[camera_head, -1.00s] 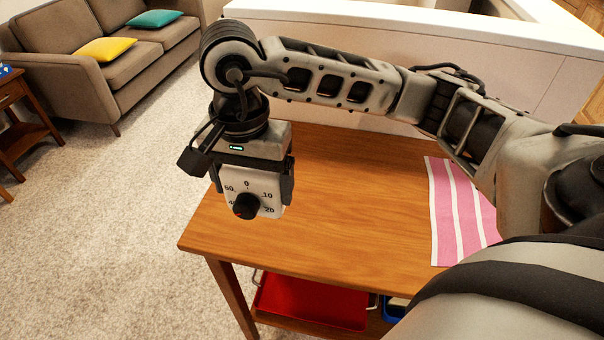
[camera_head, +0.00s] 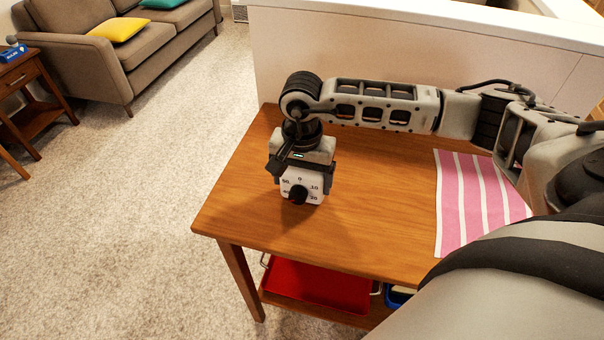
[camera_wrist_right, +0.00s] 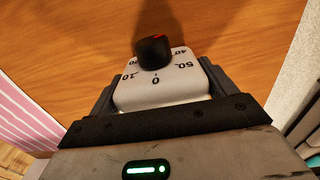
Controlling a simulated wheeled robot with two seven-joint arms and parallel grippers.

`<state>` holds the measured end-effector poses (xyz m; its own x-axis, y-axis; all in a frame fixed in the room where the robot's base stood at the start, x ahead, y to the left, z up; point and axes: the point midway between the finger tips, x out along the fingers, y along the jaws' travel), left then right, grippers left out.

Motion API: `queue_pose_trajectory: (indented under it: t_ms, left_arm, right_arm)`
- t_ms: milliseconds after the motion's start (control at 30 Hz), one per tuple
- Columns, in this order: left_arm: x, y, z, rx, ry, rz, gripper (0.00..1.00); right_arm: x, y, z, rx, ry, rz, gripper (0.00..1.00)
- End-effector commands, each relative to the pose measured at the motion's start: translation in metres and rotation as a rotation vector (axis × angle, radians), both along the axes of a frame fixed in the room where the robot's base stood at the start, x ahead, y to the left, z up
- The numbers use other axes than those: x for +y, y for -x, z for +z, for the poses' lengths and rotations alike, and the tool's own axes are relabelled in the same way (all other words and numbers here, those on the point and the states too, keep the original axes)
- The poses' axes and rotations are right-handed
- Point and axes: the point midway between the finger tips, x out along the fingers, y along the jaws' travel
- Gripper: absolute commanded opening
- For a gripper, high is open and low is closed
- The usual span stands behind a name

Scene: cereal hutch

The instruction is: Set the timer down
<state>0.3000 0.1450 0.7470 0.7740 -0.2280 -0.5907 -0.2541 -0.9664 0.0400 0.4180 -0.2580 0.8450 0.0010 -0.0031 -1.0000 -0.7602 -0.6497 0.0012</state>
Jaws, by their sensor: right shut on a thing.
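The timer (camera_head: 303,186) is a white block with a black knob and a printed dial. It is upright in my right gripper (camera_head: 301,181), which is shut on its sides and points down over the left part of the wooden table (camera_head: 350,235). In the right wrist view the timer (camera_wrist_right: 160,92) sits between the two dark fingers, with the table top beyond it. I cannot tell whether its base touches the table. My left gripper is not in view.
A pink and white striped cloth (camera_head: 470,205) lies on the table's right side. A low wall (camera_head: 400,50) stands behind the table. A red tray (camera_head: 320,285) is on the shelf below. The table top around the timer is clear.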

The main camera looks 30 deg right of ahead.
Motion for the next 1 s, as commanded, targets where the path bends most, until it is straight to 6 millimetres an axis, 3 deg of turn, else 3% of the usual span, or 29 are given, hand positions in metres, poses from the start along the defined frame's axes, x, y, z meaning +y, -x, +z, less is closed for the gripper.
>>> queue_pose_trajectory:
  t_ms: [300, 333, 400, 733, 1000]
  left_arm:
    - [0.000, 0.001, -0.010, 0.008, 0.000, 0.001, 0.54]
    - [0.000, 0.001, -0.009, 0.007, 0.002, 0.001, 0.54]
    - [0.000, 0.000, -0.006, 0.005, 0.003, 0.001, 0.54]
    - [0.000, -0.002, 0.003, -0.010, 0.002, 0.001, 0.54]
    - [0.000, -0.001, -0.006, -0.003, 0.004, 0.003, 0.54]
  right_arm:
    - [0.001, 0.000, -0.005, -0.002, -0.001, 0.001, 0.56]
    - [0.000, 0.000, -0.005, -0.001, -0.001, 0.001, 0.86]
    - [0.000, 0.000, -0.003, 0.000, 0.000, 0.001, 1.00]
    - [0.000, -0.001, 0.005, -0.003, -0.001, 0.001, 1.00]
    - [0.001, -0.001, 0.058, -0.007, -0.001, 0.002, 1.00]
